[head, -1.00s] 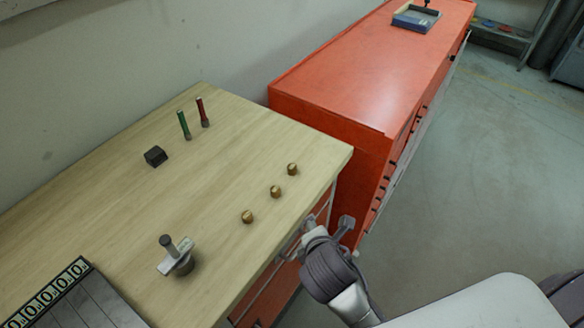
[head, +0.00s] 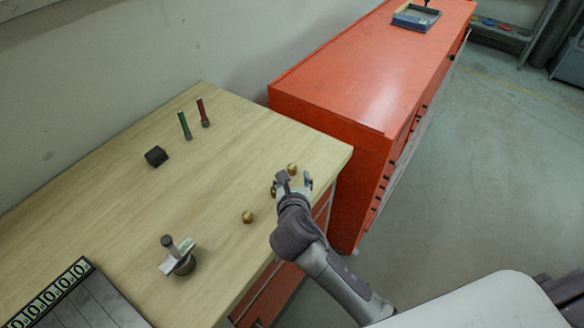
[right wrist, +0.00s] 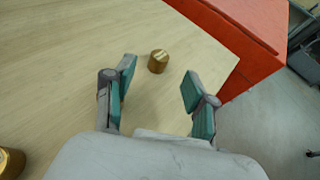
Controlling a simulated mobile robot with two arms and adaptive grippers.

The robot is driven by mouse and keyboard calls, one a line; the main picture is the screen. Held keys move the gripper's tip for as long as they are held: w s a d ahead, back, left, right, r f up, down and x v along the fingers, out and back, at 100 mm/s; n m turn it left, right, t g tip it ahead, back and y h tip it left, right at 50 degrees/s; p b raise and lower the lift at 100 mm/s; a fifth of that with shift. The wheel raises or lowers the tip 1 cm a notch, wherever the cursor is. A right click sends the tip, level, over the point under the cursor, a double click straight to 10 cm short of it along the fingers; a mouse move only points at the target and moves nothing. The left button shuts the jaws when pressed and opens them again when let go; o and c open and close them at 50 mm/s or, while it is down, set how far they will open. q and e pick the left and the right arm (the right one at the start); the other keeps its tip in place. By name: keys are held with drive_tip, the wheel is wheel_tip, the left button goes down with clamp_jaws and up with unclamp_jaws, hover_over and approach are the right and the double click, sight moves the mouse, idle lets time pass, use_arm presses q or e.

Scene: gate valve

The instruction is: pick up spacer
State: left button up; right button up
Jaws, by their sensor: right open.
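Small brass cylinders, which look like the spacers, stand on the wooden table. The far one (head: 292,168) is just beyond my right gripper (head: 295,181). The middle one (head: 274,191) is mostly hidden by that gripper. The near one (head: 247,217) stands clear to its left. In the right wrist view, my right gripper (right wrist: 158,80) is open and empty, with one brass cylinder (right wrist: 158,61) ahead, between the lines of its fingers and apart from both. Another brass cylinder (right wrist: 10,162) is cut off at the lower left. My left gripper is not in view.
The wooden table (head: 215,170) ends at the right beside a red cabinet (head: 350,90). The table's middle is clear.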

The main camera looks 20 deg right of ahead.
sight(292, 168)
drive_tip(key=shift+r+p+x, duration=0.2)
drive_tip(key=shift+p+x, duration=0.4)
drive_tip(key=shift+x, duration=2.5)
drive_tip(key=shift+a, duration=0.1)
drive_tip(key=shift+c, duration=0.4)
clamp_jaws()
